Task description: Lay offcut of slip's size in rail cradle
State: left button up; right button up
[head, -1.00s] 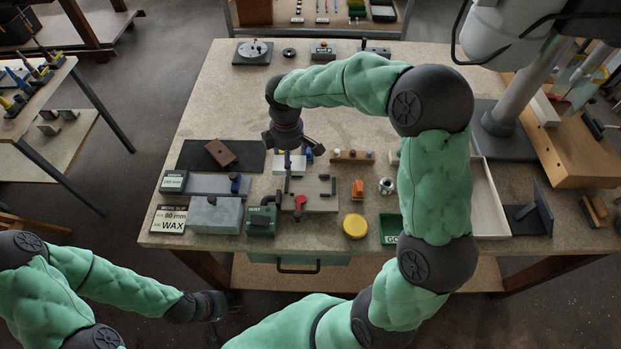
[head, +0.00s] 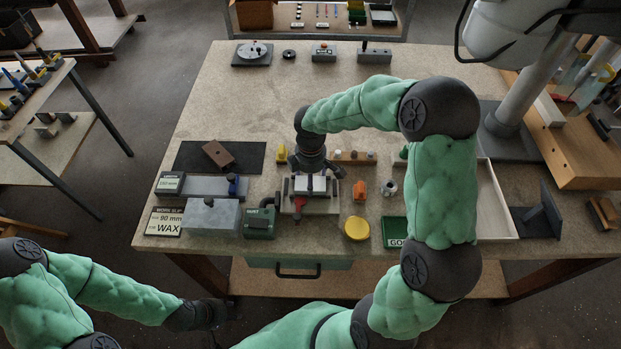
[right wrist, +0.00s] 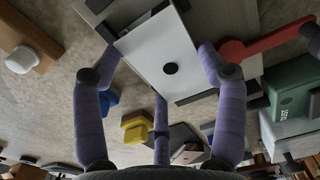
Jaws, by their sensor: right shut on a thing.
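My right gripper (head: 312,182) is shut on a pale block-shaped offcut (head: 311,186). In the right wrist view the offcut (right wrist: 158,50) sits between the purple fingers (right wrist: 155,85), its pale face showing a black dot. In the head view the offcut is over the rail cradle (head: 325,207), a pale plate with dark uprights and a red clamp (head: 299,203). I cannot tell whether the offcut touches the cradle. The work slip (head: 164,222) lies at the table's left front and reads WAX; its size digits are blurred. My left gripper (head: 212,314) is low, off the table's front; its fingers are unclear.
A green dust box (head: 260,222) and grey block (head: 213,216) stand left of the cradle. A brown block (head: 218,154) lies on a dark mat. An orange piece (head: 360,190) and yellow disc (head: 357,228) are to the right. The table's back middle is clear.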

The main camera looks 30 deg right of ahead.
jog(key=o, duration=1.1)
jog(key=shift+f, duration=0.1)
jog(key=shift+o, duration=0.2)
notch_tip(320, 180, up, 12)
jog(key=p, duration=0.3)
jog(key=shift+r, duration=0.2)
